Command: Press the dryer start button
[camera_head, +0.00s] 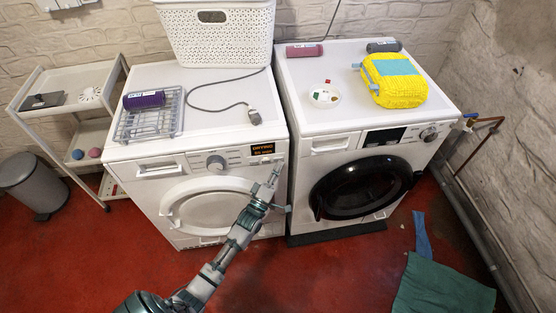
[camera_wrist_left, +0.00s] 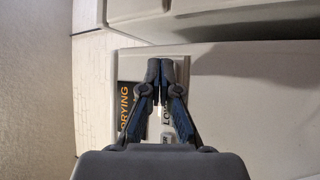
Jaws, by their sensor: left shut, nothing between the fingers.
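In the left wrist view the display (camera_wrist_left: 124,102) reads "DRYING". My left gripper (camera_head: 277,168) is shut and empty, at the right end of the dryer's control panel, just below the display in the head view. In the left wrist view its fingertips (camera_wrist_left: 167,63) overlap the panel. I cannot tell whether they touch it. The start button cannot be made out clearly; the fingers cover part of the panel. My right gripper is not in view.
A white washing machine (camera_head: 330,143) with a black door stands close on the right. A white basket (camera_head: 217,45), a wire rack (camera_head: 150,118) and a purple roll (camera_head: 144,100) sit on the dryer. Red floor (camera_head: 300,275) is open in front.

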